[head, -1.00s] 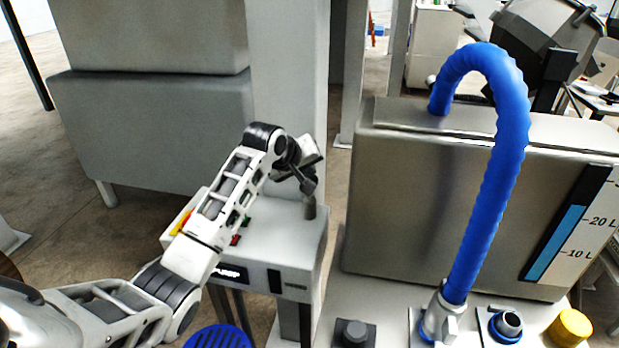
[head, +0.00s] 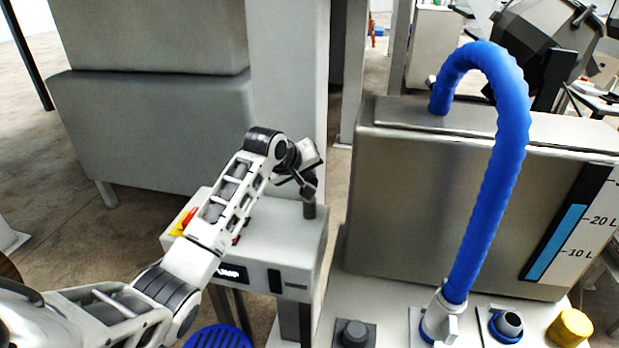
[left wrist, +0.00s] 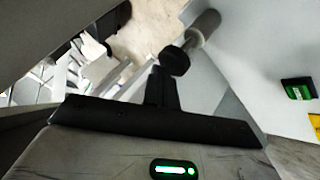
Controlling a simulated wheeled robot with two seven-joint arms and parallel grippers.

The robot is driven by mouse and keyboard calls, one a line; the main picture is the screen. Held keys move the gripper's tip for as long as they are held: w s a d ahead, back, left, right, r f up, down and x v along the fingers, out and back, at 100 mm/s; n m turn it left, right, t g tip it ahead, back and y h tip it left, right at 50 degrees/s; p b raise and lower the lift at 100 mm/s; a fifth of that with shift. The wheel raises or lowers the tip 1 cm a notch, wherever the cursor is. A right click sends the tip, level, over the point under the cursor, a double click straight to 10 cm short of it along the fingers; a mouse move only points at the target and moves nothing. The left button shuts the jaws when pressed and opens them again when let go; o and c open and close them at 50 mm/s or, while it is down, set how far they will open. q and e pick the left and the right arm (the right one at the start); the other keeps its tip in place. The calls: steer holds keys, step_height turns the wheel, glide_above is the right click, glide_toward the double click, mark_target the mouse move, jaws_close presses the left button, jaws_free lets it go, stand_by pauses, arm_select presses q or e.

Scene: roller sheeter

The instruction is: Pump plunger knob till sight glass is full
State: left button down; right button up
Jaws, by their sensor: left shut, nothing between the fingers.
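The pump box (head: 290,240) stands at centre in the head view. A grey plunger sleeve (head: 309,211) rises near its right edge; it also shows in the left wrist view (left wrist: 206,26), with a round black knob (left wrist: 174,62) at its end. My left gripper (head: 305,182) is at the top of the plunger, shut and empty. Its black finger (left wrist: 162,88) is at or very near the knob; contact is unclear. A dark narrow window (head: 275,281) on the box front may be the sight glass; its fill is unreadable. My right gripper is out of view.
A steel tank (head: 430,200) with a blue-filled level gauge (head: 556,243) stands right. A blue hose (head: 495,170) arches to the counter fittings. A yellow cap (head: 570,327) sits at the front right. Coloured buttons (left wrist: 298,88) are on the box top.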

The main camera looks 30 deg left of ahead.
arm_select(q)
steer(key=shift+d+f+b, duration=0.1)
steer(key=shift+f+b, duration=0.25)
steer(key=shift+f, duration=1.15)
stand_by(0.9)
steer(key=shift+r, duration=0.1)
steer(key=shift+r+p, duration=0.7)
steer(key=shift+r, duration=1.65)
steer(key=shift+r, duration=2.55)
